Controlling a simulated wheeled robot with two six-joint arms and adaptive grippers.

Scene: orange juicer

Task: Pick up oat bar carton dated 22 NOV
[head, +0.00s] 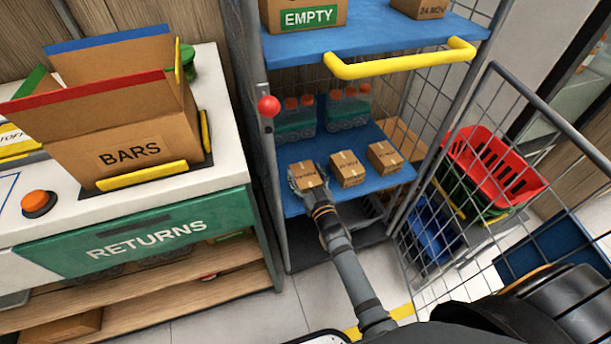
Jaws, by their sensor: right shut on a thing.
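Three small brown cartons stand in a row on the blue lower shelf (290,204) of the cart: a left carton (308,174), a middle carton (348,168) and a right carton (384,157). Each has a pale tape strip and a dark printed front, too small to read surely. My right gripper (308,183) reaches in from the front and is shut on the left carton, with its fingers at the carton's sides. I cannot tell whether that carton is clear of the shelf. My left gripper is not in view.
The cage door (480,190) stands open at right, by red and green baskets (495,165). A yellow handle (400,60) crosses above the cartons. Bottles (298,118) stand behind. An EMPTY box (305,14) sits on the upper shelf. A BARS box (125,150) stands on the left counter.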

